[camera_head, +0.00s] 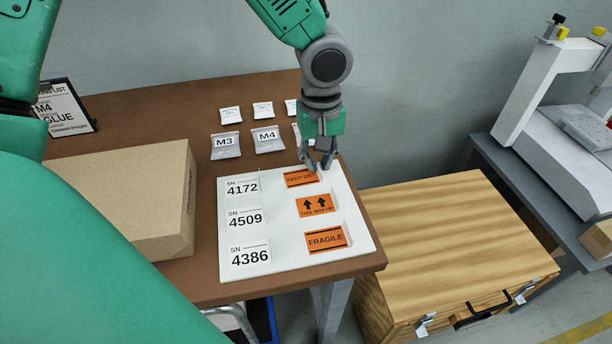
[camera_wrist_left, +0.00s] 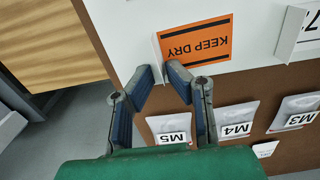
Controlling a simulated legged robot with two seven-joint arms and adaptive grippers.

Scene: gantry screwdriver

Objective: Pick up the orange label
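Three orange labels lie in a column on the right side of a white board (camera_head: 283,240): KEEP DRY (camera_head: 300,179), the arrow label (camera_head: 316,205) and FRAGILE (camera_head: 326,240). My left gripper (camera_head: 318,166) is at the far edge of the board, beside and partly over the KEEP DRY label. The KEEP DRY label (camera_wrist_left: 196,43) is just beyond the fingertips there. Whether a finger touches it I cannot tell. My right gripper is not in view.
White serial-number labels (camera_head: 245,219) line the board's left side. Small bags marked M3 (camera_head: 225,145) and M4 (camera_head: 268,139) lie behind it. A cardboard box (camera_head: 130,195) stands left; a wooden case (camera_head: 450,255) stands right, below the brown table (camera_head: 200,287).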

